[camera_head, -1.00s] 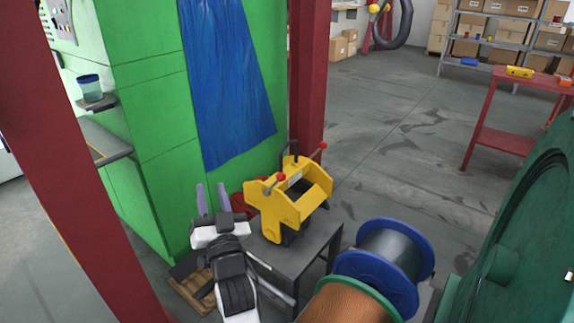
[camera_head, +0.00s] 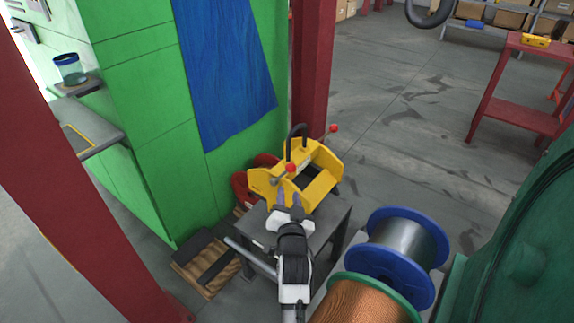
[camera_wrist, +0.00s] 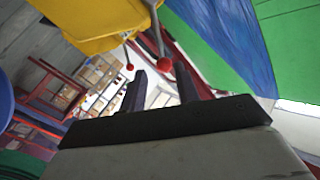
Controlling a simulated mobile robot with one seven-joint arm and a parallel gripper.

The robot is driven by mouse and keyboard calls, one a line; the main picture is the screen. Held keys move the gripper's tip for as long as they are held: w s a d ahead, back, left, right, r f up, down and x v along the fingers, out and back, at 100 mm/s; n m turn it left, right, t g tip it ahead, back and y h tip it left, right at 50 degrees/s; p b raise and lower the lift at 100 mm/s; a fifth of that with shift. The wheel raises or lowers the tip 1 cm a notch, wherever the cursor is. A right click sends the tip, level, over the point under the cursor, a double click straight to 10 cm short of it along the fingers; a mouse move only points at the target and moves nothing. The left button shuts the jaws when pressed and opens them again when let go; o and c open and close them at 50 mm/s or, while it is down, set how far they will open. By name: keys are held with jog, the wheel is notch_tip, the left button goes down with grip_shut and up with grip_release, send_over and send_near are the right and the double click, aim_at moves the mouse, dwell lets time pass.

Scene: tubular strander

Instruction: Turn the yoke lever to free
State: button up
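The yellow yoke (camera_head: 318,187) stands on a small grey table (camera_head: 330,226) and has a black handle on top. It has two grey levers with red ball ends: the near ball (camera_head: 292,168) and the far ball (camera_head: 334,128). In the wrist view the yoke (camera_wrist: 85,22) is at the upper left, with a larger red ball (camera_wrist: 165,64) and a smaller one (camera_wrist: 130,67) hanging from it. My gripper (camera_head: 289,198) is in front of the yoke's near side, just below the near ball.
A blue spool (camera_head: 390,262) and a copper-wound spool (camera_head: 362,303) stand right of the table. A green machine housing (camera_head: 520,240) is at the right edge. A red post (camera_head: 313,75) rises behind the yoke. A wooden pallet (camera_head: 205,265) lies left of the table.

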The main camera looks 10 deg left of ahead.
aim_at(286, 173)
jog(key=p+x, duration=0.2)
jog(key=x, duration=1)
jog(key=shift+w, duration=0.15)
jog(key=shift+c, duration=0.3)
grip_shut()
